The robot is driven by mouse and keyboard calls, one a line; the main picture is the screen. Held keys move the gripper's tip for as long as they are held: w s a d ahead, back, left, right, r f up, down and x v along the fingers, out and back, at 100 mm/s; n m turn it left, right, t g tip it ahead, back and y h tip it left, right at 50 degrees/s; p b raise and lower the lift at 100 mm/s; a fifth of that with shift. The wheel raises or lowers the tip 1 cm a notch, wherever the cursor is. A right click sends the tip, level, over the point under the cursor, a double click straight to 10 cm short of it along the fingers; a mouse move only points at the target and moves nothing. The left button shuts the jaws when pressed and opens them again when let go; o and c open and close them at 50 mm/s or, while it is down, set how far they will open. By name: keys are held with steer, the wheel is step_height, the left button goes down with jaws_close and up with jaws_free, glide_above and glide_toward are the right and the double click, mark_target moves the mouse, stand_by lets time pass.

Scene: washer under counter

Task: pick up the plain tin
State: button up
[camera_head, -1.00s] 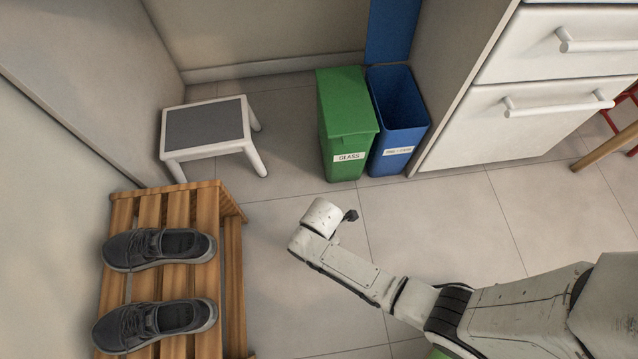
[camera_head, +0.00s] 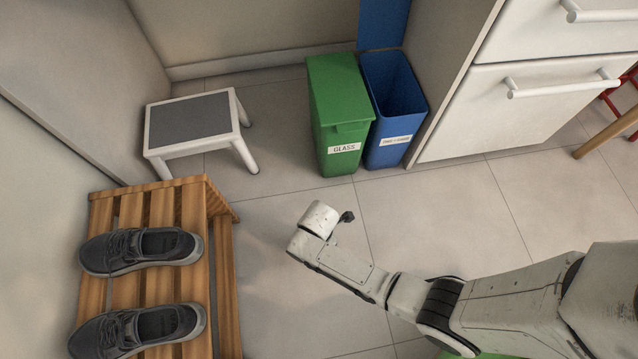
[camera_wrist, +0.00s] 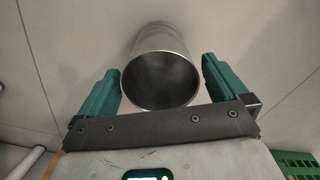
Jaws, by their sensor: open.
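The plain tin (camera_wrist: 162,80) is a bare grey metal cylinder with its round open mouth facing the wrist camera. It shows only in the wrist view, at the upper middle, beyond the gripper's dark crossbar. My gripper (camera_wrist: 162,80) is open, with one green finger (camera_wrist: 98,94) to the left of the tin and the other (camera_wrist: 222,78) to its right. I cannot tell how far the tin reaches between the fingers. In the head view my arm stretches over the floor, and the tin and fingers are not seen there.
A wooden rack (camera_head: 160,210) with two grey shoes stands at left, a step stool (camera_head: 190,122) behind it. A green glass bin (camera_head: 340,118) and an open blue bin (camera_head: 395,100) stand beside the white drawers (camera_head: 530,110). Tiled floor (camera_head: 300,250) between is clear.

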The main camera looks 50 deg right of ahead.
steer(key=shift+c, duration=0.2)
steer(key=c, duration=1.2)
